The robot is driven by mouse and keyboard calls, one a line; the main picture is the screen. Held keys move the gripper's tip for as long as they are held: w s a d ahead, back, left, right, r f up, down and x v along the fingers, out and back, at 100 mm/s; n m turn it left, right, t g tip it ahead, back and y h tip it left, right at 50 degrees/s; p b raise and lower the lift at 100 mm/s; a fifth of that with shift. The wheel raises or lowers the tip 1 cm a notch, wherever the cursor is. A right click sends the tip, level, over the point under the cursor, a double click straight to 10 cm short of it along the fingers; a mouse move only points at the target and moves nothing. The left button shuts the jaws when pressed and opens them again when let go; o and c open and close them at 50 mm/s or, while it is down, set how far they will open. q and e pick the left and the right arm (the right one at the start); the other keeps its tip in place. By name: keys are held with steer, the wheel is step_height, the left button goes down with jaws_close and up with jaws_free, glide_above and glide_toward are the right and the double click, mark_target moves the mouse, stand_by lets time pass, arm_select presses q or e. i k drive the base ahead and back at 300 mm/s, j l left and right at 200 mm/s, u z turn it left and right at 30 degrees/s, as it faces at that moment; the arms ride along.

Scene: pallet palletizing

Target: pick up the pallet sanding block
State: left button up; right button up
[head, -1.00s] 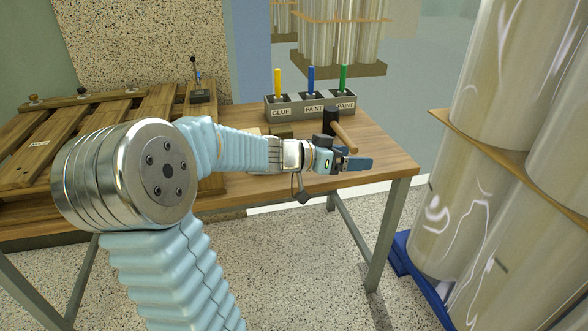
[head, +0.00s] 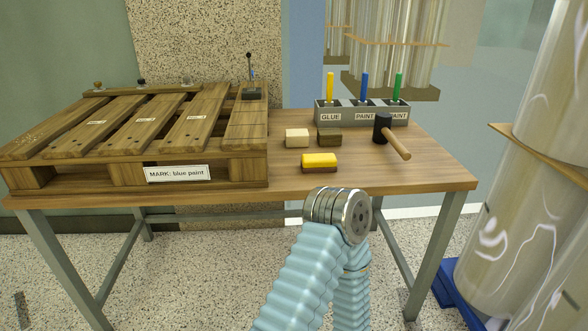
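A yellow block with a brown lower layer (head: 320,162), which looks like the sanding block, lies on the wooden table (head: 400,177) near its front edge.
A wooden pallet (head: 110,158) labelled "MARK: blue paint" fills the table's left. A hammer (head: 393,140) lies at the right. A grey holder (head: 335,118) labelled glue and paint stands behind. Wrapped cylinders (head: 540,190) stand right of the table.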

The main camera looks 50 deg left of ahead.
mark_target(316, 163)
steer(key=j+u, duration=0.2)
steer(key=u, duration=0.2)
steer(key=i+j+u, duration=0.1)
steer(key=u, duration=0.35)
steer(key=i+j+u, duration=0.1)
steer(key=j+u, duration=0.3)
steer(key=l+u, duration=0.1)
steer(key=u, duration=1.35)
steer(key=z, duration=1.4)
